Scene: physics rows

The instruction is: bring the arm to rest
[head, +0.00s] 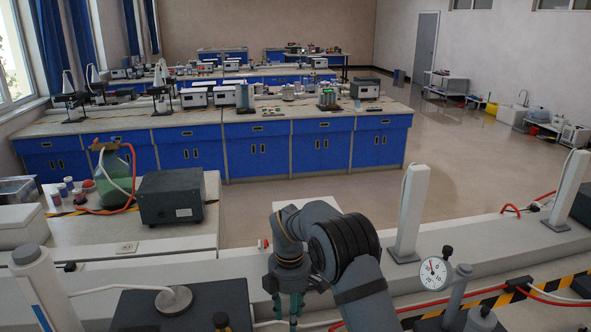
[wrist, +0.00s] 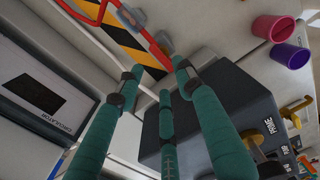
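My gripper (head: 286,304) hangs pointing down at the lower middle of the head view, below my bent grey arm, over the near bench. Its fingertips are cut off or hard to see there. In the wrist view my gripper (wrist: 160,80) shows three long teal fingers with dark bands. Their tips stand apart and nothing is held between them.
In the wrist view, a circulator box (wrist: 42,92), a dark grey box (wrist: 240,105), a pink cup (wrist: 274,27) and a purple cup (wrist: 291,54) lie around the fingers. A dial gauge (head: 434,272) and white post (head: 411,212) stand to the right in the head view.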

